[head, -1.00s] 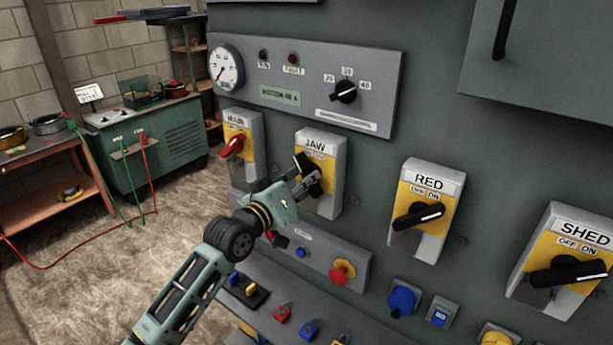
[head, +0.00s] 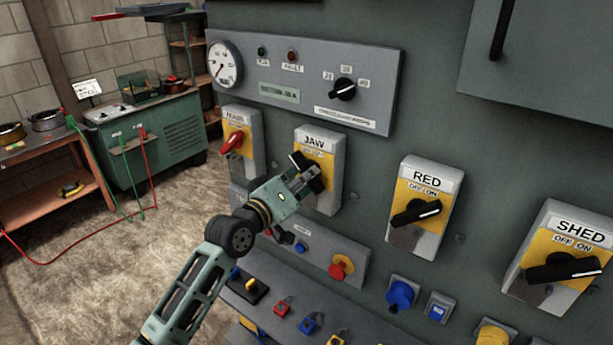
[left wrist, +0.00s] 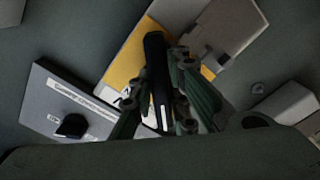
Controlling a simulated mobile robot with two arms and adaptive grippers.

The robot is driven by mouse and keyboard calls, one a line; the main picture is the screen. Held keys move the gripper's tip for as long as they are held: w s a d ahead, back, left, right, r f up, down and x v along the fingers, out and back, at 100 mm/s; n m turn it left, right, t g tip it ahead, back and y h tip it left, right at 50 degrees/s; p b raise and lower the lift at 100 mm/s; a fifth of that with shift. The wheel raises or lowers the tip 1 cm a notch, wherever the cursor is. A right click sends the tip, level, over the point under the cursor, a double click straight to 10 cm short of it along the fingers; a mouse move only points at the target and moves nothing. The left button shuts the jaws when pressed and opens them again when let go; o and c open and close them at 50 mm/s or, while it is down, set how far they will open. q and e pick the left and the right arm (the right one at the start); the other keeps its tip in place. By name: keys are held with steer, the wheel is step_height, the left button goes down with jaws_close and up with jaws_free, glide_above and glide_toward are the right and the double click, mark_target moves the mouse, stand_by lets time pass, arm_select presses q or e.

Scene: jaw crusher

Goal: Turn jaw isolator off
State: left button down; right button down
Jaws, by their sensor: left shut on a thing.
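The JAW isolator (head: 329,148) is a grey box with a yellow plate and a black rotary handle (head: 299,161) on the panel in the head view. My left gripper (head: 306,182) is at this handle and covers its lower part. The visible end of the handle points to the upper left. In the left wrist view the handle (left wrist: 156,70) lies between the fingers of my left gripper (left wrist: 160,100), which is shut on it. The OFF/ON marking is partly hidden. My right gripper is not in view.
The MAIN isolator (head: 238,123) with a red handle is left of JAW. Below are a red emergency button (head: 341,267) and several coloured padlocks. A gauge panel (head: 290,80) is above.

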arm_select(q)
steer(key=c, duration=1.7)
jaws_free()
steer(key=shift+s, duration=0.1)
steer(key=v, duration=1.2)
